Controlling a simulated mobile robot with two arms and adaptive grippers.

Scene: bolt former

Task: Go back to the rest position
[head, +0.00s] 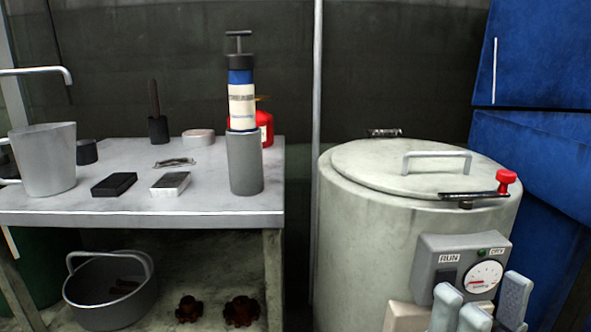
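My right gripper (484,296) comes in at the bottom right edge. Its light grey fingers stand apart with a gap between them and nothing seen in it, in front of the drum machine's control box. The lower part of the gripper is cut off by the frame. My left gripper is not in view.
The pale drum machine (365,235) has a lid with a handle, a red knob (506,178) and a gauge (484,277). A metal table (125,218) at left bears a bucket (48,160), dark and light blocks and a grey cylinder (245,165) with a pump-like tool. Blue cabinets (540,60) stand right.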

